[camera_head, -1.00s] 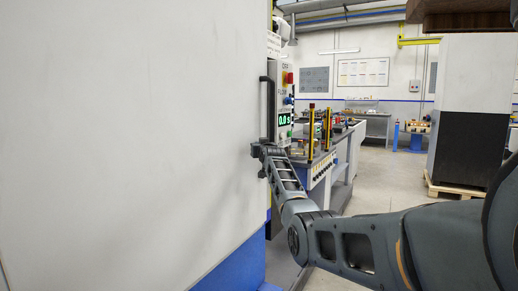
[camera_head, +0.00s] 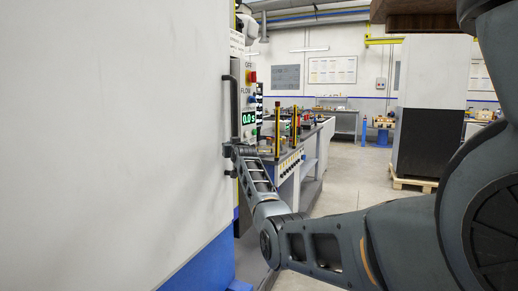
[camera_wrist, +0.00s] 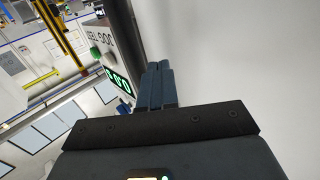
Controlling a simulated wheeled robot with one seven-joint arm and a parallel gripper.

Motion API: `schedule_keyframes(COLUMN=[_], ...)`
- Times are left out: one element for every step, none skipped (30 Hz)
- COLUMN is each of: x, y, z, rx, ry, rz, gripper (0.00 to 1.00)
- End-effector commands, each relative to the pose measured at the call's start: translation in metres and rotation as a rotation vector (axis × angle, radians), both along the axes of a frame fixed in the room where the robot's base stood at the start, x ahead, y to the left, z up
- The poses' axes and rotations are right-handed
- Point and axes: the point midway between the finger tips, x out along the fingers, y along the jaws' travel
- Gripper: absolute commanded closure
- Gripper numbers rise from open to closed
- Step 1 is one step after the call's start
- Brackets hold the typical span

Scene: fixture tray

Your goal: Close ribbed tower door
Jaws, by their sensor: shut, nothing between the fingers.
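A large plain white door panel (camera_head: 120,120) fills the left of the head view, with a blue band (camera_head: 205,262) below. Its ribs do not show. A dark vertical bar handle (camera_head: 228,105) stands at its right edge. My gripper (camera_head: 231,152) is shut and empty at the lower end of the handle, close to the panel; I cannot tell whether it touches. In the wrist view the closed fingers (camera_wrist: 158,86) lie beside the white panel surface (camera_wrist: 225,60), and a dark bar, seemingly the handle (camera_wrist: 124,35), runs past them.
A control box with a green display (camera_head: 249,118) and buttons is just right of the handle. A workbench (camera_head: 292,165) with several fixtures stands beyond it. A white and black cabinet (camera_head: 428,110) on a pallet is farther right. Open floor (camera_head: 355,175) lies between.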

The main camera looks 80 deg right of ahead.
Motion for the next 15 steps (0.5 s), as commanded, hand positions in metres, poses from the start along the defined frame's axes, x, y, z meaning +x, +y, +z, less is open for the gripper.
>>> schedule_keyframes(x=[-0.009, -0.012, -0.017, -0.021, -0.025, -0.030, -0.035, -0.040, -0.047, -0.052, -0.057, -0.065, -0.070, -0.075, -0.080], y=[0.000, 0.000, 0.001, 0.001, 0.002, 0.003, 0.003, 0.004, 0.005, 0.006, 0.007, 0.008, 0.008, 0.010, 0.011], z=[-0.001, -0.001, -0.001, -0.001, -0.002, -0.002, -0.001, -0.002, -0.002, -0.002, -0.002, -0.002, -0.002, -0.002, -0.002], rx=[-0.001, -0.001, -0.002, 0.000, 0.001, -0.001, -0.002, 0.000, -0.001, -0.001, 0.001, 0.000, -0.001, 0.000, 0.000], ry=[0.001, 0.000, -0.001, -0.001, -0.001, -0.001, -0.001, 0.000, 0.001, -0.001, -0.001, -0.001, -0.001, -0.001, 0.000], rz=[-0.004, -0.004, -0.005, -0.005, -0.005, -0.005, -0.006, -0.006, -0.007, -0.007, -0.006, -0.008, -0.008, -0.007, -0.006], gripper=[1.00, 1.00, 1.00, 1.00, 1.00, 1.00, 1.00, 1.00, 1.00, 1.00, 1.00, 1.00, 1.00, 1.00, 1.00])
